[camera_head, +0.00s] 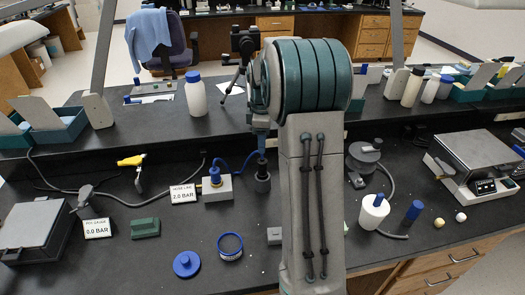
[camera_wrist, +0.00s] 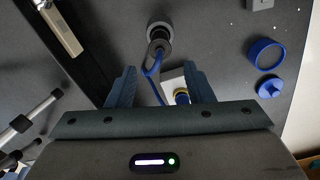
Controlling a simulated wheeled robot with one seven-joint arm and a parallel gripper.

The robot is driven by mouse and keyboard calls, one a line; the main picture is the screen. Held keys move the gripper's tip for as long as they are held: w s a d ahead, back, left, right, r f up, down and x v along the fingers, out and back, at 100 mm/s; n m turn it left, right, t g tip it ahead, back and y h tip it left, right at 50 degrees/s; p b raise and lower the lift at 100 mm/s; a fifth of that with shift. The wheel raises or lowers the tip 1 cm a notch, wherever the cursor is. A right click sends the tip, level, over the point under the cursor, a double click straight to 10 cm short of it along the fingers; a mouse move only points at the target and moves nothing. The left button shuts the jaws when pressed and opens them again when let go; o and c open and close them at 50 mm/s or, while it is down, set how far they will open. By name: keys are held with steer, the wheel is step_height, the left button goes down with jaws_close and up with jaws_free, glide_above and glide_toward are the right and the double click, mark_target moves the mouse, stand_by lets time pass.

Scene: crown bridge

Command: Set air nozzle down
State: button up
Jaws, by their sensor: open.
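The air nozzle (camera_wrist: 157,50) appears as a dark piece with a blue hose, at a round dark holder (camera_wrist: 160,28) in the wrist view. In the head view the holder (camera_head: 262,183) stands left of my arm, with the nozzle (camera_head: 262,160) upright at it. The blue hose runs to a grey box (camera_head: 218,189) by the "HOSE LINE 2.0 BAR" sign (camera_head: 184,193). My gripper (camera_wrist: 160,70) is open, one finger on each side of the hose and nozzle in the wrist view. No grip contact shows. My arm hides most of the gripper in the head view.
A blue ring (camera_head: 230,246) and blue lid (camera_head: 187,264) lie in front. A green block (camera_head: 145,228) and yellow-handled tool (camera_head: 132,161) are left. A white bottle (camera_head: 373,211) and scale (camera_head: 474,165) are right. A raised shelf (camera_head: 160,125) runs behind.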

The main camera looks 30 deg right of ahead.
steer(key=shift+r, duration=0.4)
steer(key=s+a+r+m+t, duration=0.1)
steer(key=s+a+m, duration=0.5)
steer(key=s, duration=0.6)
steer(key=s+a+r+m+t, duration=0.1)
steer(key=s+a+r+m, duration=0.1)
steer(key=s+a+m, duration=0.4)
steer(key=s+a, duration=0.3)
steer(key=s, duration=0.4)
steer(key=shift+a+r+t, duration=0.25)
steer(key=shift+a+t, duration=0.15)
steer(key=shift+s, duration=0.1)
